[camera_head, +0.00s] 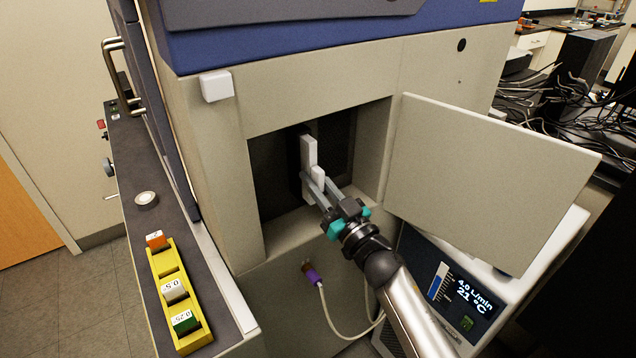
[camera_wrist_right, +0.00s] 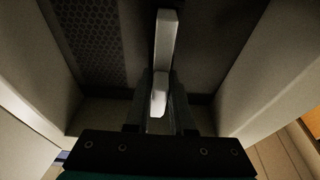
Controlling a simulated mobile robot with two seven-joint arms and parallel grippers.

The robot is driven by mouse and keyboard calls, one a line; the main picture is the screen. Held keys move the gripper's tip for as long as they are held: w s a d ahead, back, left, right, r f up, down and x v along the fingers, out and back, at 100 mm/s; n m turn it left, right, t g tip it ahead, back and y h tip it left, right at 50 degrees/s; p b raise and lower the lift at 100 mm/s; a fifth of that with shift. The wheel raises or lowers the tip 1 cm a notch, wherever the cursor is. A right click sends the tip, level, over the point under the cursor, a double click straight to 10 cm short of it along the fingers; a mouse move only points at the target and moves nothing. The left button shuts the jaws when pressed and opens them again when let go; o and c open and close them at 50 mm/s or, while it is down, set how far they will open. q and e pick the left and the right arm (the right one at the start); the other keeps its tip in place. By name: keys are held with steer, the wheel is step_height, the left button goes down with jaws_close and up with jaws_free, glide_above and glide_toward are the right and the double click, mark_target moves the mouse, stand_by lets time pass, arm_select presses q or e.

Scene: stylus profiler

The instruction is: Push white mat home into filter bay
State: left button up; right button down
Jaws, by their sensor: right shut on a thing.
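The white mat (camera_head: 308,152) stands upright and edge-on inside the open filter bay (camera_head: 372,140), with a small white tab toward me. It also shows in the right wrist view (camera_wrist_right: 167,38), in front of the bay's dark back wall. My right gripper (camera_head: 316,186) reaches into the bay from the lower right. Its fingers (camera_wrist_right: 158,95) are shut on the mat's tab, one on each side. How far the mat's far edge sits from the back of the bay cannot be told. My left gripper is not in view.
The bay's door (camera_head: 485,180) stands open to the right. A yellow rack (camera_head: 165,262) with labelled blocks lies on the dark ledge (camera_head: 125,150) at left. A display unit (camera_head: 455,295) and a cable with a purple plug (camera_head: 313,276) are below the bay.

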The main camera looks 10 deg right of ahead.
mark_target(323, 184)
steer(key=shift+w+a+r, duration=0.1)
steer(key=shift+w, duration=0.2)
stand_by(1.0)
steer(key=shift+s, duration=0.15)
steer(key=shift+s, duration=0.1)
steer(key=shift+s+d+p, duration=0.25)
steer(key=shift+s+p, duration=0.1)
steer(key=shift+s, duration=0.3)
steer(key=shift+s+d+p, duration=0.25)
steer(key=shift+s+p, duration=0.15)
steer(key=shift+s, duration=0.2)
steer(key=shift+s+d+p, duration=0.25)
steer(key=shift+s+p, duration=0.1)
steer(key=shift+s, duration=0.3)
steer(key=c, duration=1.3)
jaws_free()
jaws_close()
